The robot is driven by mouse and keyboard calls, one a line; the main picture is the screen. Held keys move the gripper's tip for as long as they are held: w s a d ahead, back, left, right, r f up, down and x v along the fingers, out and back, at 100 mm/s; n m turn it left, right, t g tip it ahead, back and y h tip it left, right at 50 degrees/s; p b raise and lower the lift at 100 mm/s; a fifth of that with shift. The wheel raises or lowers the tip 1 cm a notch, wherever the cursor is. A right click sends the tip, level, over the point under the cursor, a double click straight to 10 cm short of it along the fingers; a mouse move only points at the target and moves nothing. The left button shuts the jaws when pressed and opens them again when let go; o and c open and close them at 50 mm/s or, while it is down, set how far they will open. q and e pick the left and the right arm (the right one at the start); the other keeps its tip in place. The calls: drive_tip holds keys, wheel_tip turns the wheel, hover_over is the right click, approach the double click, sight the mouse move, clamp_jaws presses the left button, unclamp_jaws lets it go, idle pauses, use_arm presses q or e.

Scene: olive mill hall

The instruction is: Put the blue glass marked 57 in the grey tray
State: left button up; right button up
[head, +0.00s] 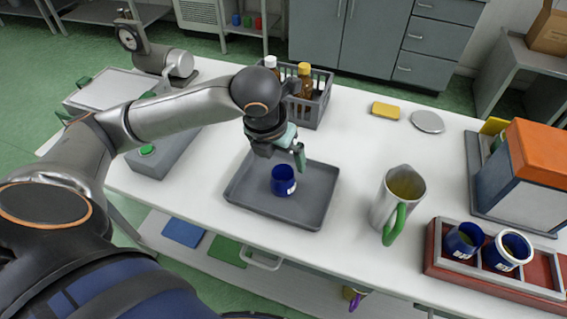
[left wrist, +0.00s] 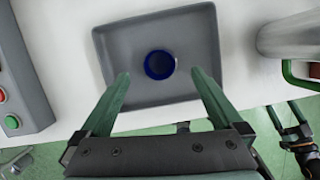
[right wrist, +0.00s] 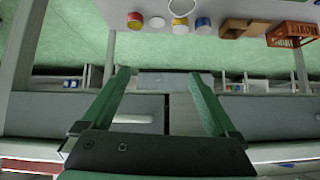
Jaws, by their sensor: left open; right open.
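A blue glass (head: 283,180) with a white label stands upright in the grey tray (head: 238,190); its number is too small to read. The left wrist view shows this glass (left wrist: 159,65) from above, inside the tray (left wrist: 125,92). My left gripper (head: 282,150) is open and empty, above the tray just behind the glass. In the left wrist view its fingers (left wrist: 161,78) are apart, with the glass between and beyond the tips. My right gripper (right wrist: 160,75) is open and empty, facing cabinets and green floor; it is not visible in the head view.
A metal jug (head: 385,205) with a green handle stands right of the tray. A red rack (head: 440,262) at the right holds two more blue glasses (head: 463,240). A grey crate with bottles (head: 318,105) stands behind the tray; a grey box with a green button (head: 150,162) is left.

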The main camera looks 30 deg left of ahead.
use_arm(q)
drive_tip(key=v, duration=0.4)
drive_tip(key=shift+f, duration=0.15)
idle(1.6)
